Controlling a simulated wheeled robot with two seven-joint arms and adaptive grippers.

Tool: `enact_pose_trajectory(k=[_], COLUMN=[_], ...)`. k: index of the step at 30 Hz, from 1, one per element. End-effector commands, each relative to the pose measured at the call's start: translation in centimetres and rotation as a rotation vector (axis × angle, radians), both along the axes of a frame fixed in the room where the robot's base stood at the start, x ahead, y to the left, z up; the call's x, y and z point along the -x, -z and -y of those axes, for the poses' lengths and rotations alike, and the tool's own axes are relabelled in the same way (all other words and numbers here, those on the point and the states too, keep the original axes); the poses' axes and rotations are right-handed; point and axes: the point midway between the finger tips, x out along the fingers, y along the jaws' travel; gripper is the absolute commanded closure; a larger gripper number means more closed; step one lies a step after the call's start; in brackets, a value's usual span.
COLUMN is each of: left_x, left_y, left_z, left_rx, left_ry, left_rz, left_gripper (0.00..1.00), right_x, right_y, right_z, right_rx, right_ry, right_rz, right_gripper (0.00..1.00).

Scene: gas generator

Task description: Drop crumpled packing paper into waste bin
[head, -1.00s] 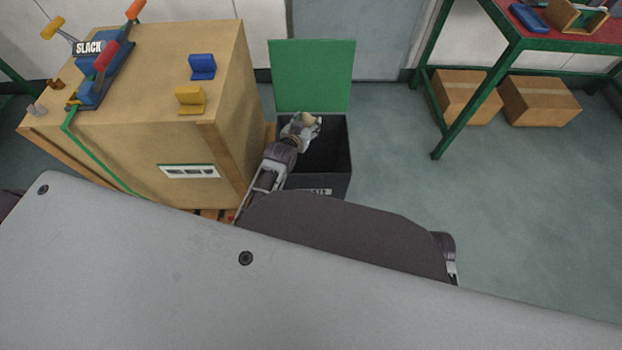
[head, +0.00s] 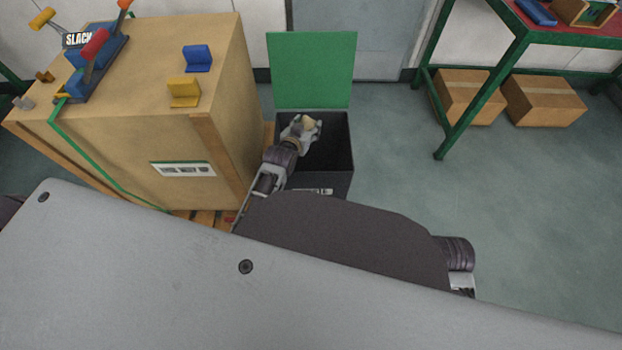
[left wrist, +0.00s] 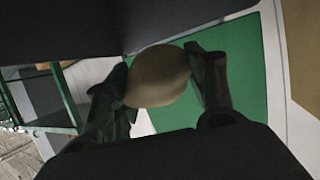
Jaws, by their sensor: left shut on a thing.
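The crumpled packing paper (head: 309,124) is a tan lump at the tip of my left gripper (head: 303,128) in the head view. In the left wrist view the paper (left wrist: 158,76) sits between the two fingers of my left gripper (left wrist: 168,85), which is shut on it. The waste bin (head: 338,183) is a dark box with its green lid (head: 312,70) standing open at the back. My left gripper and the paper appear over the bin's opening, at its left side; the exact height is hard to tell. My right gripper does not show clearly; only part of that arm shows at lower right.
A large wooden crate (head: 225,150) with a ratchet strap, a blue block (head: 197,58) and a yellow block (head: 184,93) stands left of the bin. A green-framed table (head: 480,105) with cardboard boxes (head: 545,100) beneath is at right. The floor between is clear.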

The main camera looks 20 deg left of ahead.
Motion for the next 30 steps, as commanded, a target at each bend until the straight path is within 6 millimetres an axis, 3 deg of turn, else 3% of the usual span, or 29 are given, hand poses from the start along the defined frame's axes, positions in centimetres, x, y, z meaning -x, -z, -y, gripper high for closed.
enact_pose_trajectory(k=[14,15,21,30], left_x=[0.0,0.0,0.0,0.0], left_y=[0.25,0.25,0.25,0.26], left_z=[0.01,0.01,0.01,0.0], left_rx=[0.0,0.0,0.0,0.0], left_ry=[0.0,0.0,0.0,0.0], left_rz=[0.001,0.001,0.001,0.0], left_gripper=[0.57,0.43,0.2,0.2], right_x=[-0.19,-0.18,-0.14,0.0], right_y=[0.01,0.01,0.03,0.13], right_z=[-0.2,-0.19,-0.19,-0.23], right_rx=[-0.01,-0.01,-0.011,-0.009], right_ry=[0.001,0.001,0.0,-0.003], right_rz=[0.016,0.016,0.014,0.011], right_gripper=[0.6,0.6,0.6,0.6])
